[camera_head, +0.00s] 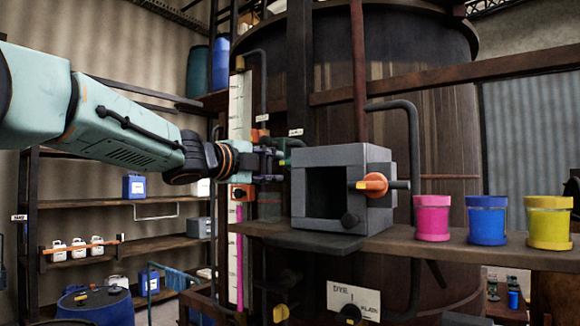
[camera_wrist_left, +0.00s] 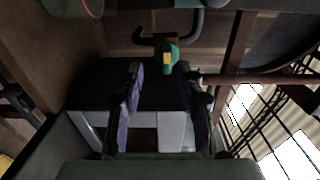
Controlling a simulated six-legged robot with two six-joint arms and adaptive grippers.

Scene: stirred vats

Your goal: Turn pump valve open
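A green valve (camera_wrist_left: 166,58) with a yellow mark shows in the left wrist view, on a dark pipe just beyond my fingertips and between their lines. In the head view a bit of green (camera_head: 287,145) shows just behind the fingers and is mostly hidden. My left gripper (camera_head: 268,165) reaches in from the left, in front of the vat and left of the grey box. In the left wrist view its two fingers (camera_wrist_left: 165,95) stand apart with nothing between them. I cannot tell for sure which valve is the pump valve. My right gripper is not clearly in view.
A grey box (camera_head: 325,150) with an orange valve (camera_head: 371,185) stands on the shelf. Pink (camera_head: 433,218), blue (camera_head: 487,220) and yellow (camera_head: 549,222) cups stand right of it. Orange valves (camera_head: 243,192) sit near the gauge strip (camera_head: 240,110). The large vat (camera_head: 440,130) rises behind.

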